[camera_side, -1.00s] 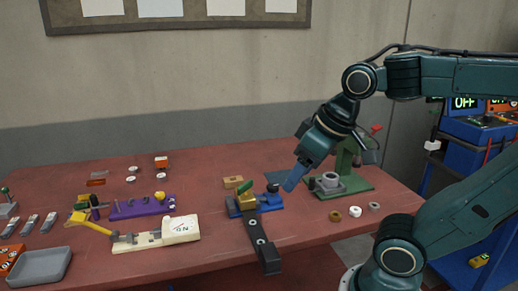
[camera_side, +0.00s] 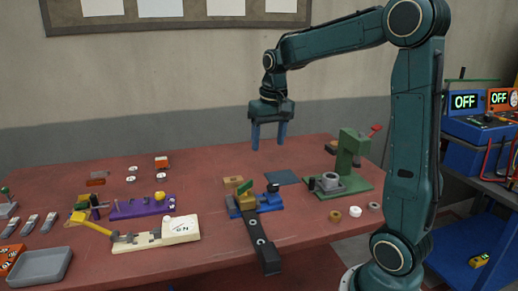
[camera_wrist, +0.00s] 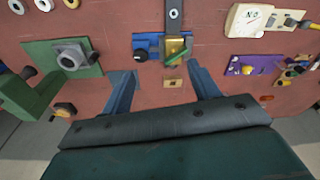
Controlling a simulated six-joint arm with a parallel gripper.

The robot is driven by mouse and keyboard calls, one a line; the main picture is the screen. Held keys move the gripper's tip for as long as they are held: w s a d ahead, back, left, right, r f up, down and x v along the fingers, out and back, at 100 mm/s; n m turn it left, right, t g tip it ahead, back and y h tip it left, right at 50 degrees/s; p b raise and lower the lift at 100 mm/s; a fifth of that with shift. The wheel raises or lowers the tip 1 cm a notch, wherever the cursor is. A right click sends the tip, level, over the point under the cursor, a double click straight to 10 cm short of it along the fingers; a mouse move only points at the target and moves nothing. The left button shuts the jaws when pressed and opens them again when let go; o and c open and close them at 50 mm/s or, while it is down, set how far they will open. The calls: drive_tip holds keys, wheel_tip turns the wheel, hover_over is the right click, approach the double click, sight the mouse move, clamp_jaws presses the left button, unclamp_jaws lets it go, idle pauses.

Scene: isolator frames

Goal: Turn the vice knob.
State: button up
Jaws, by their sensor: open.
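The small blue vice (camera_side: 268,203) sits on the red table, with a yellow-gold jaw block and a green piece (camera_side: 246,187) in it. Its dark knob (camera_side: 272,188) is on the right side of the vice in the side view. In the wrist view the vice (camera_wrist: 154,46) is at the top middle, with the knob (camera_wrist: 140,55) at its left. My gripper (camera_side: 268,146) is open and empty, fingers pointing down, well above the table and the vice. In the wrist view the gripper (camera_wrist: 162,72) shows two blue fingers spread apart, neither touching the knob.
A dark bar (camera_side: 260,243) runs from the vice past the table's front edge. A green press (camera_side: 347,160) stands to the right. A tan block (camera_side: 233,181) lies behind the vice. A purple fixture (camera_side: 143,207) and a white switch box (camera_side: 181,230) are left.

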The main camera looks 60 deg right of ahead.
sight(273, 186)
drive_tip(key=w+d+f+m+g, duration=0.1)
drive_tip(key=w+d+f+m, duration=0.1)
drive_tip(key=d+f, duration=0.3)
drive_tip(key=d, duration=0.4)
drive_tip(key=shift+w+d+f+y, duration=0.25)
drive_tip(key=shift+w+f+y, duration=0.05)
drive_tip(key=shift+w, duration=0.05)
wheel_tip(273, 186, down, 14)
drive_tip(key=shift+r, duration=0.1)
drive_tip(key=shift+c, duration=0.2)
drive_tip(key=c, duration=0.9)
